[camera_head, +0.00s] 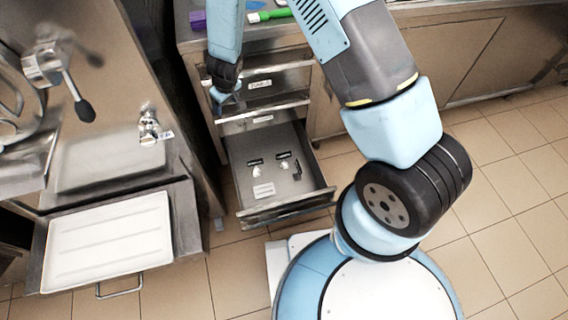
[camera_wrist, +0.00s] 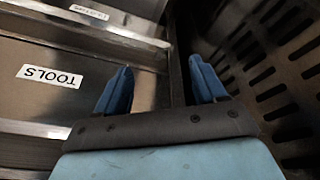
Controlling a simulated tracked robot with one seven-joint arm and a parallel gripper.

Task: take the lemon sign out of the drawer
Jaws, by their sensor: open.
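The lowest drawer (camera_head: 290,208) of the steel cabinet is pulled open in the head view. Several small things lie in it: dark strips (camera_head: 255,161), pale pieces (camera_head: 257,172), a white lined card (camera_head: 264,190) and a narrow dark piece (camera_head: 298,170). They are too small to read, so I cannot tell which is the lemon sign. My gripper (camera_head: 222,102) is at the cabinet's left front edge, above and behind the open drawer. In the wrist view its blue fingers (camera_wrist: 160,78) are apart with nothing between them. The drawer's contents are not in the wrist view.
A closed drawer front with a TOOLS label (camera_wrist: 50,77) is beside the fingers. A dark slotted panel (camera_wrist: 265,75) is close on the other side. A batch freezer with a white tray (camera_head: 108,243) stands left. Tiled floor is free at right.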

